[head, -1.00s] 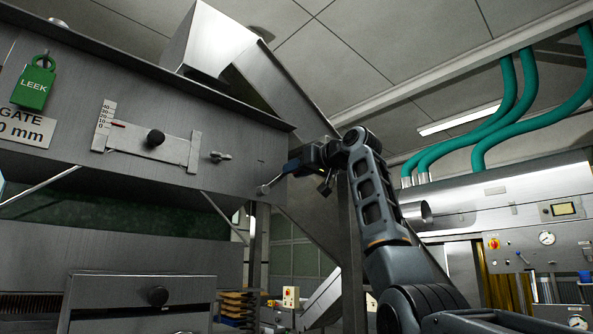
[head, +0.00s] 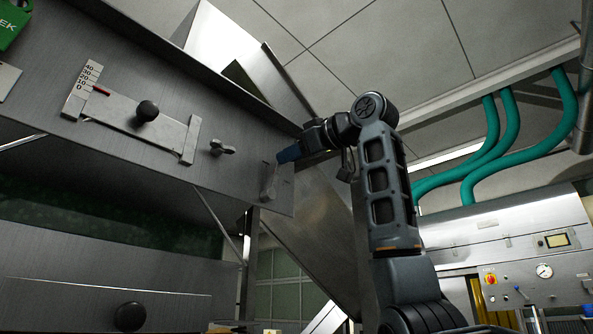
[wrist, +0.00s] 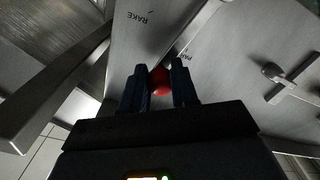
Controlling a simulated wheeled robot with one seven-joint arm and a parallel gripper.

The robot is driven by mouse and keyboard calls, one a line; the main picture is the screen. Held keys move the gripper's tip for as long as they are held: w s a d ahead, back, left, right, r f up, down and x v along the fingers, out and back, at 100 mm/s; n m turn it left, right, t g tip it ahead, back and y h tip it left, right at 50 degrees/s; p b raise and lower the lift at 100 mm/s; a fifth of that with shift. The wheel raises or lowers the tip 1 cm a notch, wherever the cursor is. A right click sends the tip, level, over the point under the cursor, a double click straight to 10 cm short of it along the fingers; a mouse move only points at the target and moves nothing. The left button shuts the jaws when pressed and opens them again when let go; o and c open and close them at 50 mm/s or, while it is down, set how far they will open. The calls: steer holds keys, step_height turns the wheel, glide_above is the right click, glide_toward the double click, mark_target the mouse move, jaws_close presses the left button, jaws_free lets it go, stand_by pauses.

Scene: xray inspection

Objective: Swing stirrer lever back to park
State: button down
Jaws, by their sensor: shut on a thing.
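The stirrer lever (head: 269,183) is a short metal arm on the hopper's side panel, near its right end in the head view. It rises steeply from its pivot to my gripper (head: 283,157). In the wrist view, the lever's red knob (wrist: 161,80) sits between the two dark fingers of my gripper (wrist: 160,88), which is shut on it. Most of the lever arm is hidden there by the fingers. The panel label RAKE (wrist: 146,18) shows beyond the fingers, and a second label, partly covered and seemingly PARK (wrist: 185,63), shows to the right.
Left of the lever are a wing-shaped handle (head: 222,148) and a gate slide (head: 145,125) with black knob and scale. A sloping metal chute (head: 325,215) stands behind my arm. Green hoses (head: 505,145) hang at right. The wing handle also shows in the wrist view (wrist: 282,84).

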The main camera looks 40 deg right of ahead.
steer(key=shift+a+n+p, duration=0.35)
steer(key=shift+a+n, duration=0.95)
steer(key=shift+n, duration=0.3)
steer(key=c, duration=0.9)
jaws_free()
steer(key=shift+r, duration=0.1)
steer(key=shift+o, duration=0.2)
steer(key=shift+s, duration=0.15)
steer(key=s+b, duration=0.2)
steer(key=s, duration=0.5)
steer(key=shift+s, duration=0.3)
steer(key=shift+d, duration=0.1)
